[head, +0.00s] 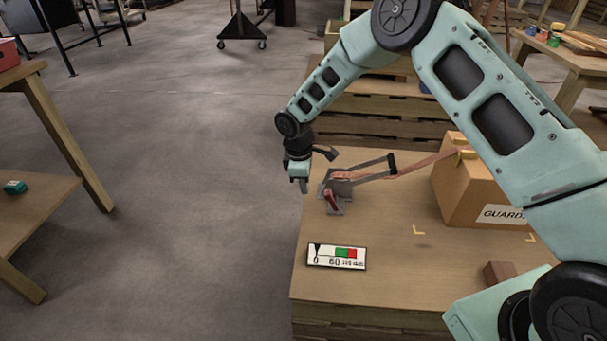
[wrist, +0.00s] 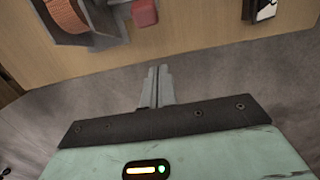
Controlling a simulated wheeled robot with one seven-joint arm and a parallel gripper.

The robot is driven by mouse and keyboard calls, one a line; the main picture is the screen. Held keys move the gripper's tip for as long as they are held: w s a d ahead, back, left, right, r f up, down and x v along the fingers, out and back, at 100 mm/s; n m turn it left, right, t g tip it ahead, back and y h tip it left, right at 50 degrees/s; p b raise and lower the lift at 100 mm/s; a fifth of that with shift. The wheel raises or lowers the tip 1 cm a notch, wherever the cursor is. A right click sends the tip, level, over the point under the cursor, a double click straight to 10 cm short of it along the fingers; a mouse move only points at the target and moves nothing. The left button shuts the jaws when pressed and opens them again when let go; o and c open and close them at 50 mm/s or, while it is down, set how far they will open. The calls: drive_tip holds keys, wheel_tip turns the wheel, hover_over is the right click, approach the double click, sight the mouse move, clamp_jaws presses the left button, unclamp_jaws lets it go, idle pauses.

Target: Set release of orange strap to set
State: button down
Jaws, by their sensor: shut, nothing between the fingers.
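The ratchet (head: 340,207) is a grey metal buckle near the left edge of the wooden table, with a long handle (head: 372,169) raised toward the right. The orange strap (head: 425,163) runs from the ratchet to a cardboard box. A red tab (head: 331,199), apparently the release, sits at the ratchet's front; it also shows in the wrist view (wrist: 145,12). The wound strap (wrist: 66,15) is beside it there. My gripper (head: 304,188) is shut and empty, just left of the ratchet and apart from the red tab. Its closed fingers (wrist: 155,72) point toward the table edge.
A gauge plate (head: 336,256) with green and red bands lies in front of the ratchet. The cardboard box (head: 455,195) stands at the right of the table, with a brown block (head: 499,273) nearer. Open floor lies left of the table.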

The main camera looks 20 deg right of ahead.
sight(332, 200)
wheel_tip(332, 200, down, 4)
drive_tip(key=shift+s+d+r, duration=0.1)
drive_tip(key=shift+d, duration=0.05)
drive_tip(key=d+r, duration=0.1)
drive_tip(key=s+d, duration=0.1)
drive_tip(key=shift+d+r, duration=0.4)
drive_tip(key=shift+s+d+r, duration=0.1)
drive_tip(key=shift+s+d, duration=0.1)
drive_tip(key=shift+d, duration=0.1)
drive_tip(key=shift+r, duration=0.1)
